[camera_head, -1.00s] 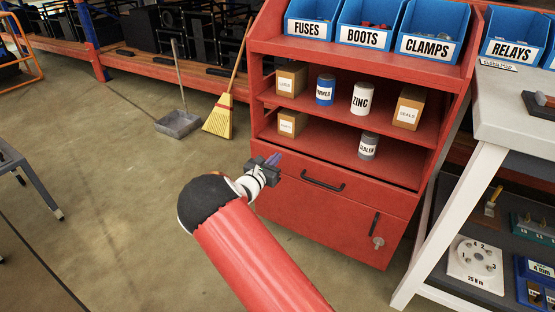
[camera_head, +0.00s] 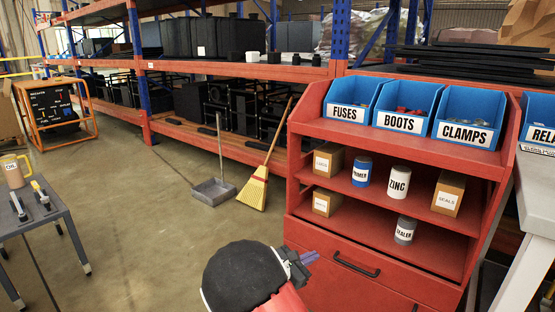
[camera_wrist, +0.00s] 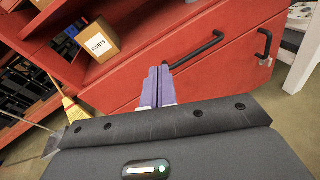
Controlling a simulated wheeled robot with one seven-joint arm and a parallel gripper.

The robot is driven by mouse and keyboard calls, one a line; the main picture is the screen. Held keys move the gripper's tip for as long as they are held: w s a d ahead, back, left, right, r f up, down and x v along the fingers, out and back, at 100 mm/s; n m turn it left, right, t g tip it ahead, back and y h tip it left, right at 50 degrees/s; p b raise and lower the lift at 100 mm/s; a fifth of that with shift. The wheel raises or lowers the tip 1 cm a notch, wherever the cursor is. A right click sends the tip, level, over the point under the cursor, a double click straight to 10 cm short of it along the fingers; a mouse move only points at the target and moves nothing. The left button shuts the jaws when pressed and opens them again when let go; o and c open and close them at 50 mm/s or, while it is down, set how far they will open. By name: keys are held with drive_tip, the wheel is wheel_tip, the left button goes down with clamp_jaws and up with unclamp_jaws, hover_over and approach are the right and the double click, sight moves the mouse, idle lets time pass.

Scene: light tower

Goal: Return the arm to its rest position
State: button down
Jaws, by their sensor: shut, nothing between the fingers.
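My gripper (camera_head: 308,258) is at the lower middle of the head view, in front of the red cabinet (camera_head: 330,284). Its purple fingers (camera_wrist: 157,86) show closed together in the wrist view, with nothing between them. In the wrist view the fingers point toward the cabinet's drawer front, with the drawer's black handle (camera_wrist: 197,50) just beyond and to the right of them. I cannot tell the exact gap to the drawer front. My red arm is mostly below the head view's lower edge.
The cabinet shelves hold small boxes and cans, such as the zinc can (camera_head: 398,182), under blue bins (camera_head: 407,107). A broom (camera_head: 254,188) and a dustpan (camera_head: 213,190) stand left of it. A grey table (camera_head: 38,215) is at far left. Open floor lies between.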

drive_tip(key=s+d+r+m+g+y, duration=0.2)
drive_tip(key=s+d+r+m+g, duration=0.3)
drive_tip(key=s, duration=0.3)
drive_tip(key=s+d+r+m+g+y, duration=0.2)
drive_tip(key=s+d+r+m, duration=0.1)
drive_tip(key=s+d+m, duration=0.4)
drive_tip(key=s+a+r+m+t+y, duration=0.1)
drive_tip(key=s+a+r+m+y, duration=0.1)
drive_tip(key=s, duration=0.4)
drive_tip(key=s+a+r+m+y, duration=0.2)
drive_tip(key=s+m+y, duration=0.1)
drive_tip(key=s+m, duration=0.2)
drive_tip(key=s+a+r+m+t+y, duration=0.1)
drive_tip(key=s+a+r+m+y, duration=0.1)
drive_tip(key=s, duration=0.6)
drive_tip(key=shift+s+a+r+m+t+y, duration=0.15)
drive_tip(key=shift+s+m+t+y, duration=0.15)
drive_tip(key=shift+m+y, duration=0.55)
